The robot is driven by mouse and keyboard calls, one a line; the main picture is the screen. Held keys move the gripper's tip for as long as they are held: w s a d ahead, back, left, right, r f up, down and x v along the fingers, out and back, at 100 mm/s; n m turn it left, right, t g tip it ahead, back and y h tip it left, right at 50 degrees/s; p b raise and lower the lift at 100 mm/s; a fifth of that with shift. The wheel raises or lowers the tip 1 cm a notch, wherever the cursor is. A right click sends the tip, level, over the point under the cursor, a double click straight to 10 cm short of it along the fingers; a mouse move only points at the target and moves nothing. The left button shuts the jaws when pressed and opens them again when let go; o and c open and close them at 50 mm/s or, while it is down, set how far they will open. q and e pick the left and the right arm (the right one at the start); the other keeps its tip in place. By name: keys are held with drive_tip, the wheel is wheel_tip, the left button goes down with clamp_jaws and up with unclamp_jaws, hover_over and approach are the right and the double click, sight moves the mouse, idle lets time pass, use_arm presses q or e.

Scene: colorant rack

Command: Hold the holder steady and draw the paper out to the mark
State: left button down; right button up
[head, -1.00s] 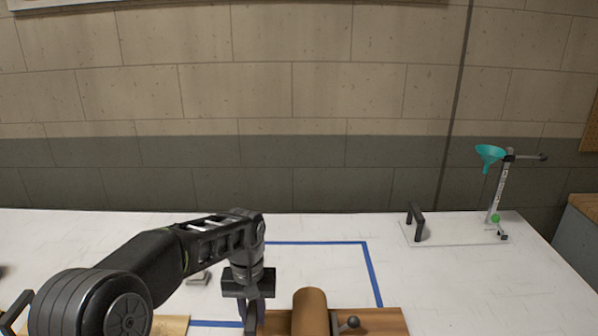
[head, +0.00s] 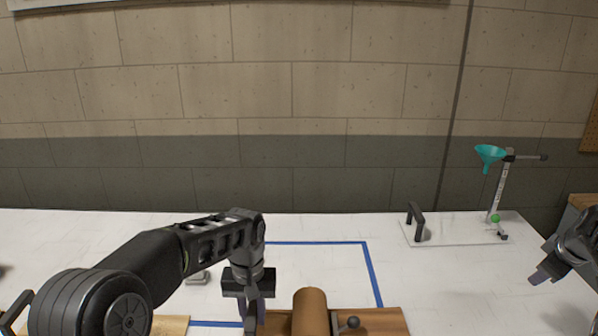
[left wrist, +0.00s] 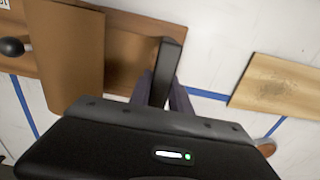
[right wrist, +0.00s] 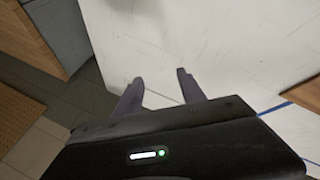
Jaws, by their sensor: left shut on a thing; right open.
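The holder (head: 385,318) is a wooden board at the bottom edge of the head view, partly cut off. A brown paper roll (head: 310,312) lies on it, with a dark ball knob (head: 351,322) to its right. My left gripper (head: 253,312) points down at the holder's left end. In the left wrist view its fingers (left wrist: 165,95) are shut on a black upright bar (left wrist: 168,60) of the holder, beside the paper roll (left wrist: 65,55). My right gripper (head: 541,276) is at the right of the head view, open and empty; its spread fingers show in the right wrist view (right wrist: 162,88).
Blue tape lines (head: 372,275) mark a rectangle on the white table. A clear plate with a black handle (head: 416,222) and a stand with a teal funnel (head: 490,153) are at the back right. A pale wooden board (left wrist: 280,88) lies beside the holder. The table's right-centre is clear.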

drive_tip(key=w+a+f+n+g+y, duration=0.1)
drive_tip(key=w+a+n, duration=0.1)
drive_tip(key=a, duration=0.5)
drive_tip(key=w+a+f+n+y, duration=0.1)
drive_tip(key=w+a, duration=0.1)
drive_tip(key=a, duration=0.5)
drive_tip(key=n+g, duration=0.5)
drive_tip(key=n, duration=0.4)
hover_over(354, 318)
drive_tip(key=shift+f+y, duration=0.3)
drive_tip(key=shift+f, duration=0.05)
drive_tip(key=shift+f, duration=0.15)
drive_tip(key=shift+f, duration=5)
clamp_jaws()
